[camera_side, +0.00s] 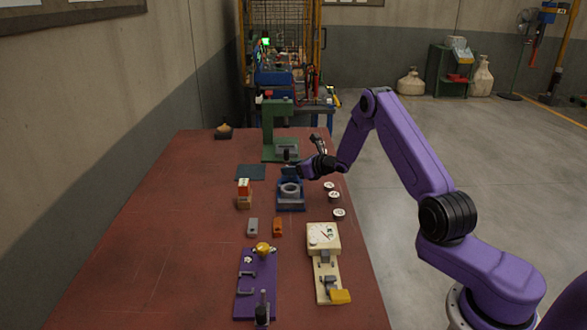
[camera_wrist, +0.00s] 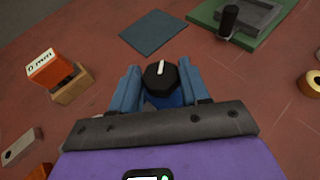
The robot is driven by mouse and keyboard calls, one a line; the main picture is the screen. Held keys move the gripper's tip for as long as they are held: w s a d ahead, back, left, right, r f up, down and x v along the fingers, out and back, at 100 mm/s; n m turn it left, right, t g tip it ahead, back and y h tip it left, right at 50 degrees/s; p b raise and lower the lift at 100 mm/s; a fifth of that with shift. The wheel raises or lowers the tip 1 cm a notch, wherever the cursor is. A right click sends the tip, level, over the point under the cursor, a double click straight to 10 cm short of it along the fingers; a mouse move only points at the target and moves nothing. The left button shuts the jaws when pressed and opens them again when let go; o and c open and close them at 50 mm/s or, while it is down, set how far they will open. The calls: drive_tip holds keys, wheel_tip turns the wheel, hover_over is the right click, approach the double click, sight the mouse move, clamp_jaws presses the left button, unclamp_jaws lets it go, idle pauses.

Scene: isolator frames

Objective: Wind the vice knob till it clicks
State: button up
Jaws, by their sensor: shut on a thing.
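The vice knob (camera_wrist: 161,80) is black and faceted, with a white pointer line on top, in the wrist view. The line points almost straight up the picture, tilted slightly right. My gripper (camera_wrist: 161,74) is shut on the knob, with one blue finger on each side of it. In the side view my gripper (camera_side: 292,172) is at the far end of the blue vice (camera_side: 290,208), whose round grey ring (camera_side: 290,189) faces up. The knob cannot be made out clearly there, and most of the vice is hidden in the wrist view.
A green press (camera_side: 270,125) stands behind my gripper, and a dark mat (camera_side: 250,172) lies to the left. A boxed orange block (camera_side: 244,187) is left of the vice. Several white round pieces, including one (camera_side: 334,195), lie to the right. A purple fixture (camera_side: 246,300) and cream gauge (camera_side: 316,241) are nearer.

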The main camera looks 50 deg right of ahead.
drive_tip(key=shift+a+m+h, duration=0.15)
drive_tip(key=shift+m+h, duration=0.8)
drive_tip(key=shift+h, duration=0.2)
drive_tip(key=shift+a+m+h, duration=0.15)
drive_tip(key=shift+m+h, duration=0.8)
drive_tip(key=shift+h, duration=0.2)
drive_tip(key=o, duration=1.1)
drive_tip(key=shift+c, duration=0.2)
drive_tip(key=v, duration=1.7)
drive_tip(key=shift+a+r, duration=0.2)
drive_tip(key=shift+r, duration=0.05)
